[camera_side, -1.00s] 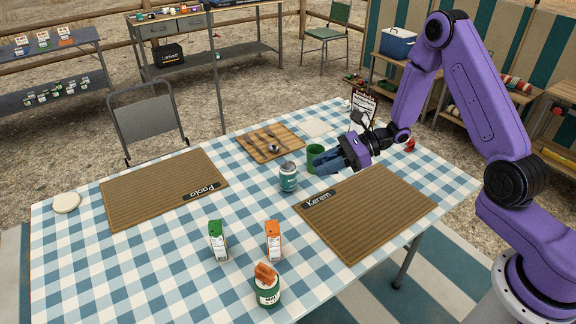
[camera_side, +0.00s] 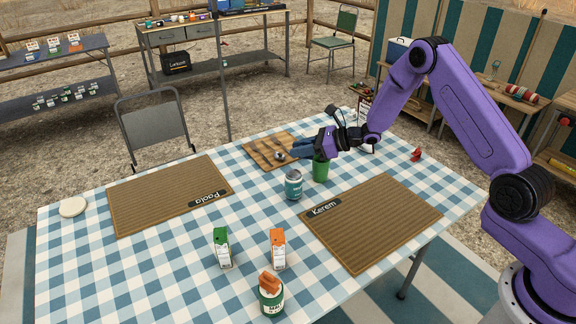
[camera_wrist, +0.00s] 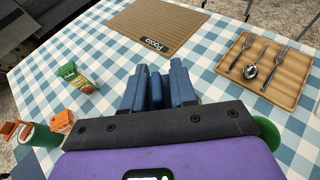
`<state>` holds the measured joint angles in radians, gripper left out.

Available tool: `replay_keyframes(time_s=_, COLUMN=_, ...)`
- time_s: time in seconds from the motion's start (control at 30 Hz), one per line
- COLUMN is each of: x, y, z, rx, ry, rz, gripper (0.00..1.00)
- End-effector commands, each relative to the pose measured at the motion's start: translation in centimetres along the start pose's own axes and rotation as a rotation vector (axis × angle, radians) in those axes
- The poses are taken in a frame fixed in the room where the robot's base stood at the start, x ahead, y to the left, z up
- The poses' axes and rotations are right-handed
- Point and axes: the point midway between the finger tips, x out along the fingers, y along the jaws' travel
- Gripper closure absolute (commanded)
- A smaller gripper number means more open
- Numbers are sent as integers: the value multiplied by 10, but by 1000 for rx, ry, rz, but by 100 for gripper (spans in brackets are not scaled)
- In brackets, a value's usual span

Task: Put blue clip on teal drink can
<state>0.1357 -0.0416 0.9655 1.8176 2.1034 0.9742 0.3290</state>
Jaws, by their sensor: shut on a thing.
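The teal drink can (camera_side: 293,185) with a silver top stands upright on the checked table, beside the green cup. My gripper (camera_side: 300,148) is above the table, up and slightly right of the can in the side view, near the cutlery board. In the wrist view, my gripper (camera_wrist: 155,92) has its blue fingers shut on a narrow blue piece, the blue clip (camera_wrist: 156,92). The clip cannot be told apart from the fingers in the side view. The can does not show in the wrist view.
A green cup (camera_side: 320,170) stands just below my wrist. A wooden board (camera_side: 262,152) with cutlery lies behind. Placemats (camera_side: 372,222) lie left and right. Green (camera_side: 222,248) and orange (camera_side: 278,249) cartons and a green tin (camera_side: 271,299) stand in front. A red item (camera_side: 416,155) lies at right.

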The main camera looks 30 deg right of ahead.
Motion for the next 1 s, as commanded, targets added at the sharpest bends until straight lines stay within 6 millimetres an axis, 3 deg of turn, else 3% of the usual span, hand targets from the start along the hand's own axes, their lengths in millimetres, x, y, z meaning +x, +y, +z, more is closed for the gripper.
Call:
replay_keyframes(time_s=0.4, x=54, y=-29, z=-33, rx=0, ry=0, rz=1, gripper=100)
replay_keyframes(time_s=0.73, x=69, y=-37, z=-44, rx=0, ry=1, rz=0, gripper=100)
replay_keyframes(time_s=1.0, x=79, y=-36, z=-70, rx=0, ry=0, rz=1, gripper=100)
